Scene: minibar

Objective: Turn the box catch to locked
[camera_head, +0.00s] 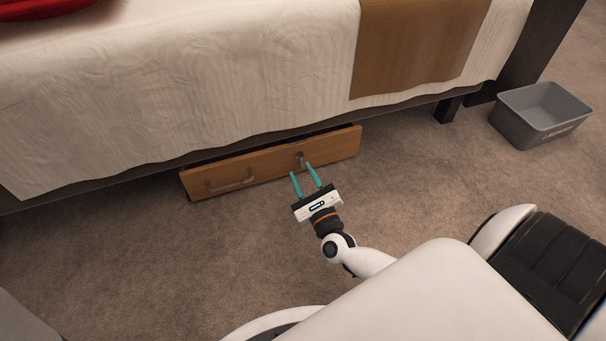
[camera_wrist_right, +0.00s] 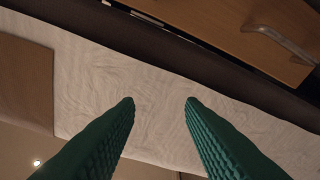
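A wooden box (camera_head: 270,166) with a drawer-like front sits low under the bed's edge in the head view. A metal bar handle (camera_head: 230,184) is on the left of its front. A small metal catch (camera_head: 299,160) is on the front, right of the middle; its exact setting is too small to tell. My right gripper (camera_head: 306,175), with green fingers, is open and empty just in front of the catch, apart from or only barely near it. In the right wrist view the wooden front (camera_wrist_right: 245,35) and the handle (camera_wrist_right: 285,40) show at the top right. My left gripper is out of view.
The bed (camera_head: 200,80) with a white cover and a brown runner (camera_head: 415,45) overhangs the box. A bed leg (camera_head: 448,109) stands right of the box. A grey bin (camera_head: 541,112) stands at the right. The carpet in front is clear.

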